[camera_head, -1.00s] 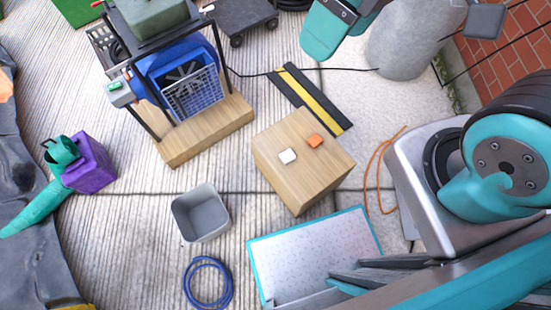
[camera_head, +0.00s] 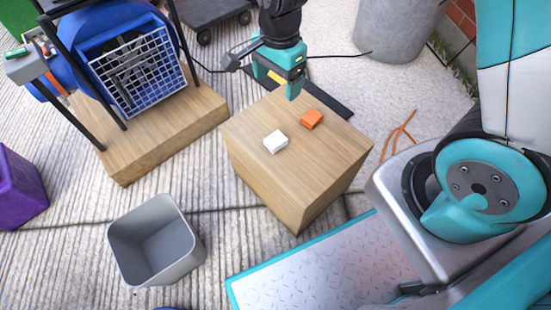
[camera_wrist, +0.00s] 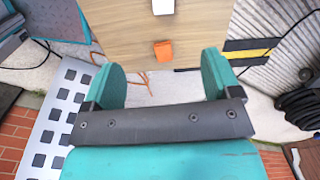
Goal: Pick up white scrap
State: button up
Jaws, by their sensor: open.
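The white scrap (camera_head: 275,142) is a small flat block lying on top of a wooden box (camera_head: 262,185). An orange scrap (camera_head: 312,118) lies to its right on the same top. My gripper (camera_head: 279,88) is over the far edge of the box, apart from both scraps. In the wrist view, my gripper (camera_wrist: 163,82) shows its two teal fingers spread with nothing between them. There the orange scrap (camera_wrist: 163,50) is just ahead of the fingers, and the white scrap (camera_wrist: 163,7) is farther off at the top edge, partly cut off.
An open, empty grey bin (camera_head: 155,243) stands left of the box. A blue blower (camera_head: 125,65) in a black frame stands on a wooden base (camera_head: 165,135) at the upper left. A grey cylinder (camera_head: 398,35) stands behind. An orange cord (camera_head: 399,135) lies at right.

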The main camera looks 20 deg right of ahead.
jog(key=m+b, duration=0.2)
jog(key=b, duration=0.6)
send_over(278, 138)
notch_tip(278, 138, down, 16)
jog(key=shift+s+f, duration=0.1)
notch_tip(278, 138, down, 6)
jog(key=b, duration=0.5)
jog(key=shift+f, duration=0.1)
jog(key=shift+c, duration=0.5)
jog(key=c, duration=0.9)
